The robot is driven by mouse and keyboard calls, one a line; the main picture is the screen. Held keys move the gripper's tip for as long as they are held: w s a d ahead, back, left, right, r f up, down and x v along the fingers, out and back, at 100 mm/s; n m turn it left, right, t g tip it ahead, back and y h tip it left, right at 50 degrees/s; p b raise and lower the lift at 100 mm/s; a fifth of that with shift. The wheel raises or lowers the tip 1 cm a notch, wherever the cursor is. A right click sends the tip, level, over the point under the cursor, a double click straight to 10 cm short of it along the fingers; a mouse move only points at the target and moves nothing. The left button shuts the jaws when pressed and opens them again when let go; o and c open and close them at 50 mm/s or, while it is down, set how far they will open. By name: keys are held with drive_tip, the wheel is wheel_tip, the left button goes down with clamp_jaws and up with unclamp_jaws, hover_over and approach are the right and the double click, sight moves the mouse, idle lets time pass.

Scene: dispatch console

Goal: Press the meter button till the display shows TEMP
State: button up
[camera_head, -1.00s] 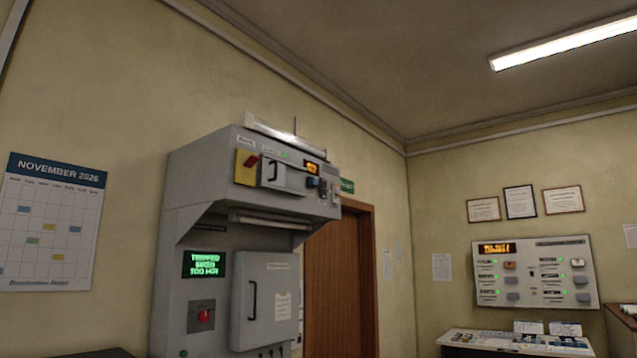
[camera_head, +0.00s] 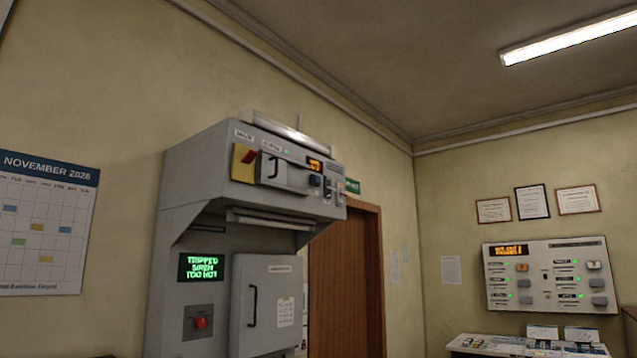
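A grey cabinet (camera_head: 190,225) stands against the left wall, with an overhanging upper unit. On that unit's front is a small orange display (camera_head: 314,163); its text is too small to read. A dark blue button (camera_head: 315,181) sits just below it. I cannot tell for sure which control is the meter button. A green-lit display (camera_head: 201,267) lower on the cabinet reads "TRIPPED SIREN TOO HOT". My gripper is not in view.
The upper unit has a handled cover (camera_head: 283,174) and a yellow plate. Below are a red knob (camera_head: 201,322) and a handled door (camera_head: 265,305). A brown door (camera_head: 346,285) stands behind. A control panel (camera_head: 550,275) hangs on the right wall above a desk (camera_head: 500,343).

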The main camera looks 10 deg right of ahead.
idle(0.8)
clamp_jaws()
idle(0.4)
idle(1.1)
